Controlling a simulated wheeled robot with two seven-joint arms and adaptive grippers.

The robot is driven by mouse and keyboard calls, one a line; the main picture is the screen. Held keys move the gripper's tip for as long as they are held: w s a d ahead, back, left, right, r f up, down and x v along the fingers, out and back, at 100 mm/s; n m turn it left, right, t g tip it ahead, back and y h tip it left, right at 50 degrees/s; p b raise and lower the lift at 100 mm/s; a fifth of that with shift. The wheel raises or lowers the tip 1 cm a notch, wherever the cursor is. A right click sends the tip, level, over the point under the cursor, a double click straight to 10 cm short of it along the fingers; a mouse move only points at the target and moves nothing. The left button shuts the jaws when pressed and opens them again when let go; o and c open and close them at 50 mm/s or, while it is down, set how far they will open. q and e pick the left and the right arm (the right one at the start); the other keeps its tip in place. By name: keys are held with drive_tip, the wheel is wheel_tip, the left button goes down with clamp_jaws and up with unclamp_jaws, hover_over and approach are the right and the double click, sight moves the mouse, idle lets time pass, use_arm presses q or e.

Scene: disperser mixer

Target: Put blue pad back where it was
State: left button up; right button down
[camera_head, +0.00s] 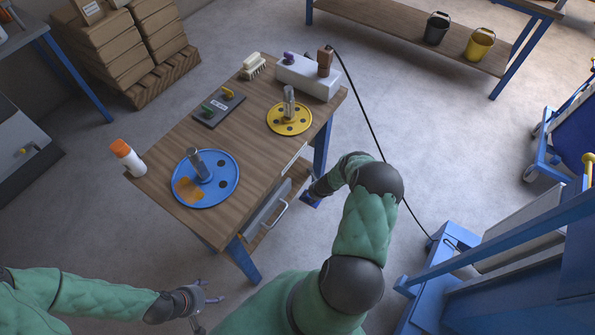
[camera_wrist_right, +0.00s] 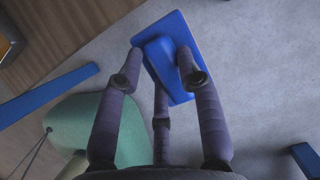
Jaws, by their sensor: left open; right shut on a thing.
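The blue pad (camera_wrist_right: 178,88) is a flat rectangle with a raised blue grip block. In the right wrist view, the fingers of my right gripper (camera_wrist_right: 160,66) are closed around that block. The pad is over the floor in the wrist view. My left gripper (camera_head: 207,297) is open and empty, low in front of the bench.
The bench top holds a blue disc (camera_head: 222,180), a yellow disc (camera_head: 300,122), a white-and-orange bottle (camera_head: 128,158), a brush (camera_head: 252,67) and a white box (camera_head: 308,79). A lower shelf (camera_head: 288,190) and blue legs are close to my right gripper. A black cable (camera_head: 362,112) hangs behind.

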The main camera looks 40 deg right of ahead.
drive_tip(key=shift+s+d+f, duration=0.15)
drive_tip(key=shift+s+f, duration=0.05)
drive_tip(key=shift+s, duration=0.05)
drive_tip(key=w+d+b, duration=0.1)
drive_tip(key=w+b, duration=0.1)
drive_tip(key=w, duration=0.3)
drive_tip(key=w+d+b, duration=0.1)
drive_tip(key=w+b, duration=0.1)
drive_tip(key=w, duration=0.3)
drive_tip(key=w+d+b, duration=0.1)
drive_tip(key=w+b, duration=0.1)
drive_tip(key=w, duration=0.3)
drive_tip(key=shift+d+f, duration=0.15)
drive_tip(key=shift+d, duration=0.2)
drive_tip(key=shift+w+d+b, duration=0.25)
drive_tip(key=shift+w+b, duration=0.4)
drive_tip(key=shift+w, duration=0.15)
drive_tip(key=shift+w+d+b, duration=0.1)
drive_tip(key=shift+w+b, duration=0.35)
drive_tip(key=shift+w, duration=0.2)
drive_tip(key=f+b, duration=0.1)
drive_tip(key=f, duration=0.2)
drive_tip(key=shift+s+b, duration=0.2)
drive_tip(key=shift+b, duration=0.15)
drive_tip(key=shift+r, duration=0.15)
